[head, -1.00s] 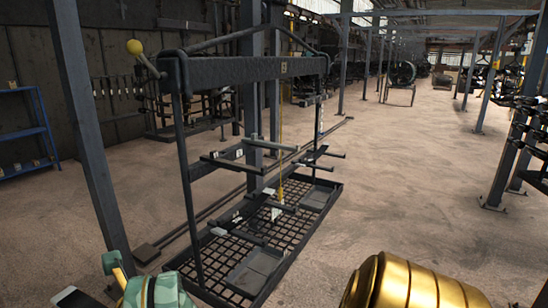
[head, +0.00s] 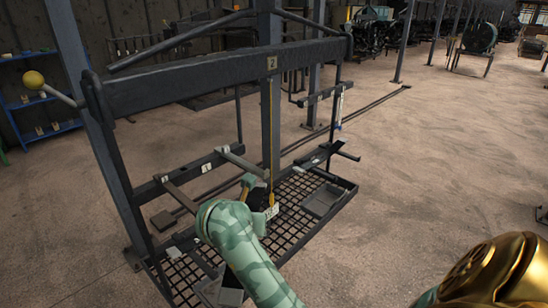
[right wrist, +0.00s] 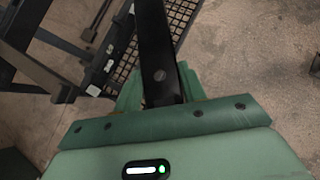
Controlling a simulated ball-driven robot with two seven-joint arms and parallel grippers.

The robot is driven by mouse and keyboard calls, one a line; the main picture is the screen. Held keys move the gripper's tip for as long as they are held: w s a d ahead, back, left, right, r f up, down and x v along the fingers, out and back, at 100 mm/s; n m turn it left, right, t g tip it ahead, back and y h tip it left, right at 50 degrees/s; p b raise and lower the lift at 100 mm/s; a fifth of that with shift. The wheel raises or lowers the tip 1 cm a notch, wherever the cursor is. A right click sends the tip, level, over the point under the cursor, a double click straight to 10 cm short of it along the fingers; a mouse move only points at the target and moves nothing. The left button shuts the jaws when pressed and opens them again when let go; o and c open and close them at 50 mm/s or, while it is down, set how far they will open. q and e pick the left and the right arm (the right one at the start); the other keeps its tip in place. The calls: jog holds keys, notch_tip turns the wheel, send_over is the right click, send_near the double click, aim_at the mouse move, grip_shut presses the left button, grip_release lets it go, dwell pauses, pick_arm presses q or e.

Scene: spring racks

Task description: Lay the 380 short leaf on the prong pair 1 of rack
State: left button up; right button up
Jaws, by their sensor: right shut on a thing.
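A dark flat bar with a round rivet or bolt, seemingly the short leaf (right wrist: 153,40), is gripped by my right gripper (right wrist: 160,98) in the right wrist view. No number is readable on it. In the head view my green camouflaged arm reaches to the front of the rack (head: 205,82). The right gripper (head: 257,196) is there below the upper beam, and its wrist partly hides the held bar. A brown prong (head: 183,197) and a grey-green bar (head: 243,161) project from the left crossbar, near small white labels (head: 206,167). My left gripper is not in view.
A mesh base tray (head: 297,190) spreads under the rack, with a grey plate (head: 322,200) on it. A thin yellow line (head: 270,125) hangs from the beam. Floor on the right is open.

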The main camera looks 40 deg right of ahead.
jog(key=s+d+r+m+g+h+p, duration=0.1)
jog(key=d+r+m+g+h+p, duration=0.1)
jog(key=d+r+m+g+p, duration=0.2)
notch_tip(320, 180, up, 4)
jog(key=m+g+p, duration=0.1)
jog(key=m+p, duration=0.2)
jog(key=p, duration=0.5)
jog(key=shift+s, duration=0.3)
jog(key=shift+d, duration=0.1)
